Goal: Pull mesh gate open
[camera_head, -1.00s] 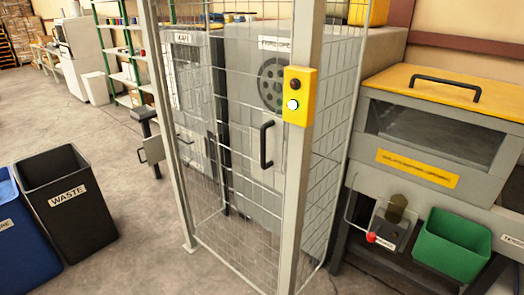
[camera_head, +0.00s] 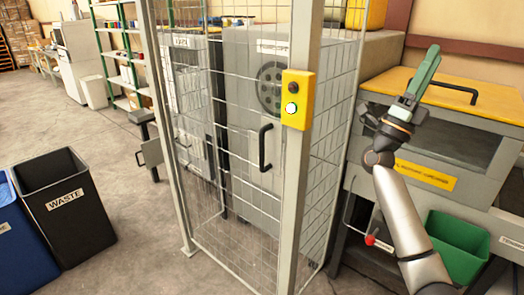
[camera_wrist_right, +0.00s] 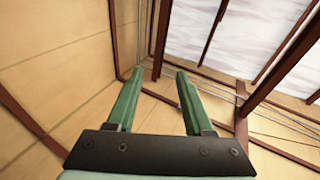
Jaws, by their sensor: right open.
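The mesh gate (camera_head: 215,215) is a wire panel in a light grey frame, and it stands shut across the machine bay. Its black D-shaped handle (camera_head: 265,148) is on the gate beside the grey post. A yellow switch box (camera_head: 297,99) with a dark button and a lit button is fixed to the post. My right gripper (camera_head: 432,62) is raised to the right of the gate, in front of the yellow-topped machine, pointing up and well apart from the handle. In the right wrist view its two green fingers (camera_wrist_right: 158,95) are apart with nothing between them. My left gripper is not in view.
The yellow-lidded machine (camera_head: 480,90) stands right of the gate, with a green bin (camera_head: 458,245) and a red-knobbed lever (camera_head: 370,240) low on its front. A black waste bin (camera_head: 68,210) and a blue bin (camera_head: 20,250) stand at left. The floor before the gate is clear.

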